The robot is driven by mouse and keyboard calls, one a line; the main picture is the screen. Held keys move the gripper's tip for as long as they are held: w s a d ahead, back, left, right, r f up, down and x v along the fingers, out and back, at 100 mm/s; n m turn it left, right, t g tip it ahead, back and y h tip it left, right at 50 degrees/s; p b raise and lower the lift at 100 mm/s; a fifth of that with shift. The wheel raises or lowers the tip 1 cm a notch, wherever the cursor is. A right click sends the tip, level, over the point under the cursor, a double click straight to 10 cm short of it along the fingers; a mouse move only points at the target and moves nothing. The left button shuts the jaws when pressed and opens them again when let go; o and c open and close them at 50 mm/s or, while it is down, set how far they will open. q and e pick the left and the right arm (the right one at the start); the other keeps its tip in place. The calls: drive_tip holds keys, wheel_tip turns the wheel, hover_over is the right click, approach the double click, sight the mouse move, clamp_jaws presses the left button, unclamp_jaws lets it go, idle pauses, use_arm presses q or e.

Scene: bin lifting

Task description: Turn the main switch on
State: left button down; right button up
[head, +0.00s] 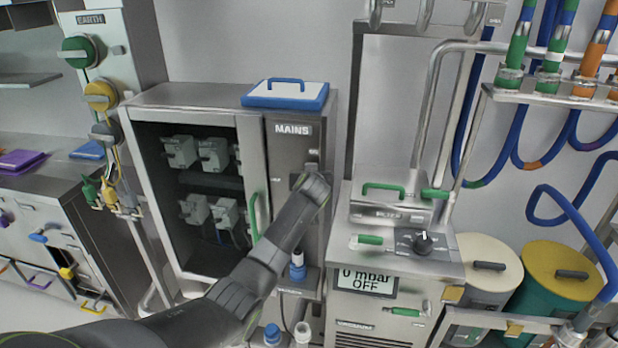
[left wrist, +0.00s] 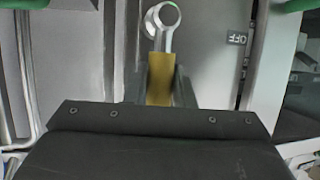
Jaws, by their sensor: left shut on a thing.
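The main switch is a lever on the grey MAINS panel (head: 292,150), right of the open cabinet. In the left wrist view it has a silver round pivot with a shaft (left wrist: 165,28) and a yellow grip (left wrist: 160,80). A small OFF label (left wrist: 237,39) is on the panel to the right of the pivot in that view. My left gripper (left wrist: 160,72) is shut around the yellow grip, one finger on each side. In the head view my left arm's wrist covers the lever and the fingertips. My right gripper is not in view.
The cabinet (head: 185,96) with several grey plugs stands open left of the panel; its green door handle (head: 253,218) is close to my arm. A blue-edged white lid (head: 286,93) lies on top. A vacuum unit (head: 367,282) reading 0 mbar OFF stands close right.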

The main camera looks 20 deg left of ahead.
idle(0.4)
use_arm(q)
drive_tip(key=c, duration=1.2)
unclamp_jaws()
drive_tip(key=shift+d, duration=0.1)
drive_tip(key=shift+c, duration=0.2)
drive_tip(key=b+v, duration=0.3)
drive_tip(key=v, duration=1.4)
drive_tip(key=shift+r, duration=0.2)
drive_tip(key=shift+s, duration=0.1)
